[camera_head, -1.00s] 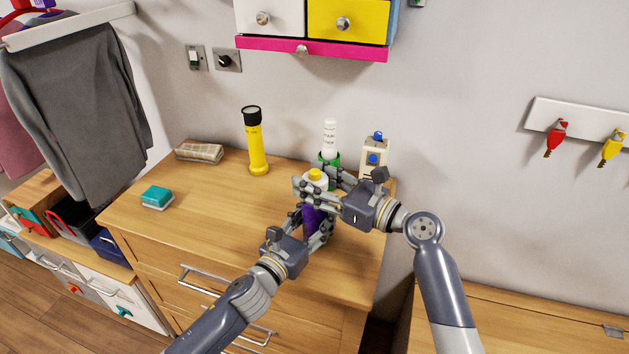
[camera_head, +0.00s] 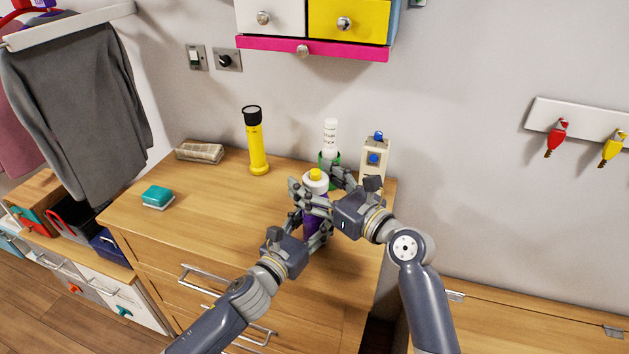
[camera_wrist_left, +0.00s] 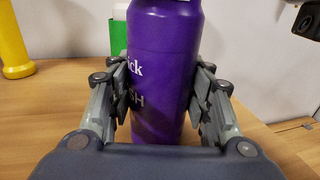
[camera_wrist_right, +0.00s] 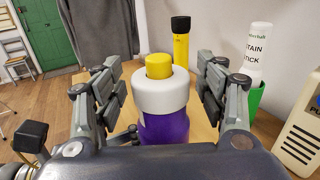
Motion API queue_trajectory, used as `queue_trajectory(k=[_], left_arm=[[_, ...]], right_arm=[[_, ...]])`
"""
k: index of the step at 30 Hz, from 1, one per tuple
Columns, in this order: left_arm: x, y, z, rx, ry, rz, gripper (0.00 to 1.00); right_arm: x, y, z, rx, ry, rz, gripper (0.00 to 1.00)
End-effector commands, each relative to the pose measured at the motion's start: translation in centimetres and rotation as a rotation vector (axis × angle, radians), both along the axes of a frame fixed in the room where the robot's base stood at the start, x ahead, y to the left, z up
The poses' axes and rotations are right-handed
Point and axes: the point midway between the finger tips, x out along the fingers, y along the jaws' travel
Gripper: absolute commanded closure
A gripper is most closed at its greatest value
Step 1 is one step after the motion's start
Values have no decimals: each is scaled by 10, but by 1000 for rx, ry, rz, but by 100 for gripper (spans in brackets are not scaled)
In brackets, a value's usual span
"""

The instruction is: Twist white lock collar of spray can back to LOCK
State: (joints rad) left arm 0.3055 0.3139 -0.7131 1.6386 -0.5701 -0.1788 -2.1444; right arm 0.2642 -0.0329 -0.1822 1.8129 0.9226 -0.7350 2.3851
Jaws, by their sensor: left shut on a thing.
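The purple spray can (camera_wrist_left: 163,65) stands upright on the wooden dresser top, with a white lock collar (camera_wrist_right: 160,92) and a yellow nozzle (camera_wrist_right: 159,66) on top. My left gripper (camera_wrist_left: 162,92) is shut on the can's purple body, one finger on each side. My right gripper (camera_wrist_right: 160,85) is open around the white collar. In the right wrist view a gap shows between each finger and the collar. The collar also shows in the head view (camera_head: 315,183), partly hidden by the right fingers. No LOCK mark is readable.
Close behind the can stand a white stain stick (camera_head: 330,138) in a green holder (camera_wrist_right: 254,100) and a beige box with a blue button (camera_head: 374,157). A yellow flashlight (camera_head: 256,147) stands further left. The dresser's left part (camera_head: 205,200) is mostly clear.

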Motion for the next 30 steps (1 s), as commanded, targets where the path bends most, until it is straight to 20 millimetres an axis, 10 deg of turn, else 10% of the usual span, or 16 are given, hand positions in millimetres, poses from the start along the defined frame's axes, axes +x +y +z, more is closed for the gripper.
queue_trajectory(k=[10,30], left_arm=[[0,0,0,-1,1,-1,86],[0,0,0,-1,1,-1,86]], right_arm=[[-8,-9,0,1,-1,-2,34],[-87,-81,0,-1,-1,0,34]])
